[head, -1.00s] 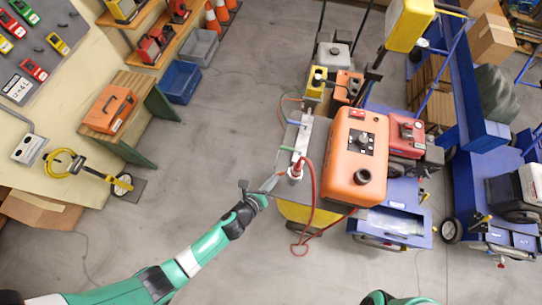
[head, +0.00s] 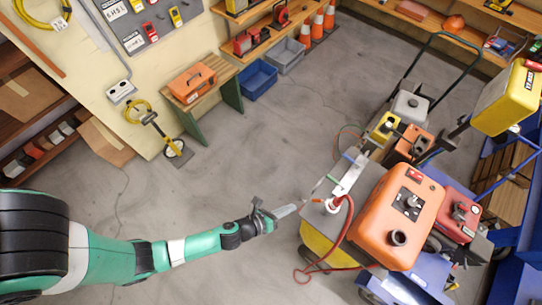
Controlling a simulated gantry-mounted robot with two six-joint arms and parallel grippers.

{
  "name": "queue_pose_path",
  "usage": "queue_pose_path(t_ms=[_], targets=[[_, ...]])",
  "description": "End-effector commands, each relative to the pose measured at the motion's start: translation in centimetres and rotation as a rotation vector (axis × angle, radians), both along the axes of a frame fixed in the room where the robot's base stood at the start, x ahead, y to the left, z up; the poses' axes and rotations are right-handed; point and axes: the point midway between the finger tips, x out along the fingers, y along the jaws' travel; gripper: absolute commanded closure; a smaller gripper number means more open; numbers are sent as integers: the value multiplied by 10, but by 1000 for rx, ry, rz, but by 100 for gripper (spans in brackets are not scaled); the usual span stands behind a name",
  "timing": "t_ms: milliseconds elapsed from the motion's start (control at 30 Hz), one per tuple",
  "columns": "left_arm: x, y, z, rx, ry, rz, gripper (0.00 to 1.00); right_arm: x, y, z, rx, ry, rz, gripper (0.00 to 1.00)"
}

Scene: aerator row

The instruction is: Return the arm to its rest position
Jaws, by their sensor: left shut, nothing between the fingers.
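My left arm, green and white, reaches in from the lower left in the head view. My left gripper (head: 284,210) is shut and empty, with its grey tip pointing right toward the white fitting (head: 332,205) on the machine cart. A small gap seems to lie between the tip and the fitting, though depth is hard to judge. My right gripper is not in view.
The machine cart at right carries an orange tank (head: 399,215), a red engine (head: 459,213) and a red hose (head: 343,232). A yellow tank (head: 508,97) stands farther right. A wooden bench (head: 212,90) and blue bin (head: 257,79) stand at the back. The middle floor is clear.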

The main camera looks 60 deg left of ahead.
Motion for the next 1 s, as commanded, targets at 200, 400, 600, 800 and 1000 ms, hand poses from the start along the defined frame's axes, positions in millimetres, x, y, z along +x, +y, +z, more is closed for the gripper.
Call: queue_pose_path(t_ms=[200,400,600,800,1000], targets=[[-44,10,11,1,0,0,100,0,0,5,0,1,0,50],[-56,13,15,-1,-1,0,100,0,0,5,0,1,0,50],[-56,13,14,-1,-1,0,100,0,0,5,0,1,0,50],[-54,14,21,-1,-5,5,100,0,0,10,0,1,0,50],[17,10,93,-28,-157,27,100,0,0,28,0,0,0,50]])
